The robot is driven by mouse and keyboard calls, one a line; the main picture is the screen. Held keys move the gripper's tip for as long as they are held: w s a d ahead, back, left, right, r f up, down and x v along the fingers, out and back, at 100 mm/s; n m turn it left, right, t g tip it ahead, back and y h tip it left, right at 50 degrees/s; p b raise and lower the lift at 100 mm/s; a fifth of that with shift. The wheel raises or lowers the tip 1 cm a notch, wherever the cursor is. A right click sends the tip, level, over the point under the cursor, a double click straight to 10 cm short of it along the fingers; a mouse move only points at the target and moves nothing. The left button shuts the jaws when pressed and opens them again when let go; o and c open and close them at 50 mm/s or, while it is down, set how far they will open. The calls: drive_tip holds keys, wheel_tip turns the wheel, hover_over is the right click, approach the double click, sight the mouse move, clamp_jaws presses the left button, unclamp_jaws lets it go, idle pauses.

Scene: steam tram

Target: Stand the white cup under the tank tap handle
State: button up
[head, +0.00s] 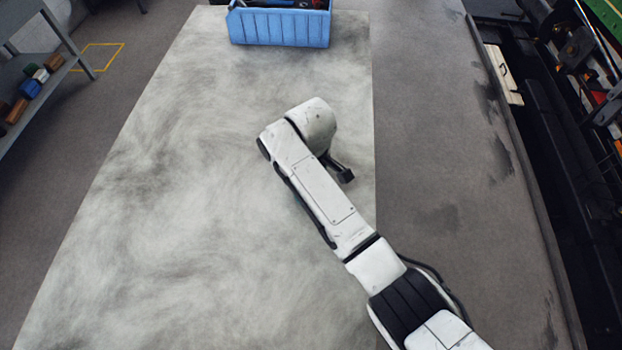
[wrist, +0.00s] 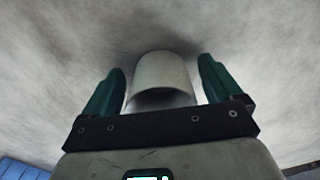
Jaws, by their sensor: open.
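The white cup (wrist: 161,70) is in the wrist view, on the grey mottled tabletop. It lies between the two green fingers of my gripper (wrist: 163,68), with a visible gap on each side. My gripper is open and the cup is not gripped. A dark curved edge shows on the cup's side nearest my palm. In the head view the cup and my fingertips are hidden by my arm, over the right part of the table. I cannot make out the tank tap handle in either view.
The table (head: 190,190) is clear to the left of my arm. A blue bin (head: 280,27) with items stands at its far end. A grey shelf (head: 40,75) with small coloured blocks is at the left. Dark machinery (head: 570,130) stands at the right, across open floor (head: 430,150).

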wheel_tip(320, 180, up, 12)
drive_tip(key=p, duration=0.1)
drive_tip(key=shift+r, duration=0.2)
idle(0.4)
